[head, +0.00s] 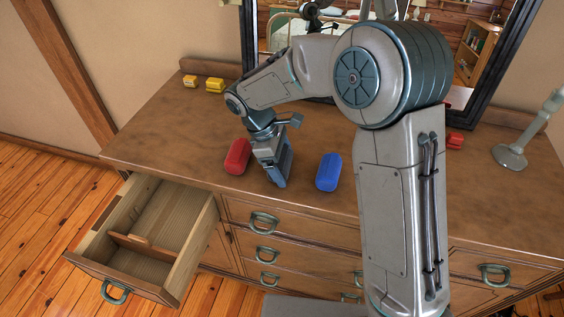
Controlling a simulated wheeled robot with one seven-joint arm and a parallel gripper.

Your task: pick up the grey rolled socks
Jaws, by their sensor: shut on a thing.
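My gripper (277,180) points down at the dresser top, between a red roll and a blue roll. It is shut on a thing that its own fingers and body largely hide. The grey rolled socks cannot be made out apart from the grey gripper; no grey roll shows elsewhere on the dresser. I cannot tell whether the held thing touches the top.
The red roll (237,156) lies close left of my gripper and the blue roll (328,172) to its right. Yellow items (214,85) sit at the back left. An open drawer (190,246) juts out front left. A mirror (249,40) and a lamp (509,156) stand behind.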

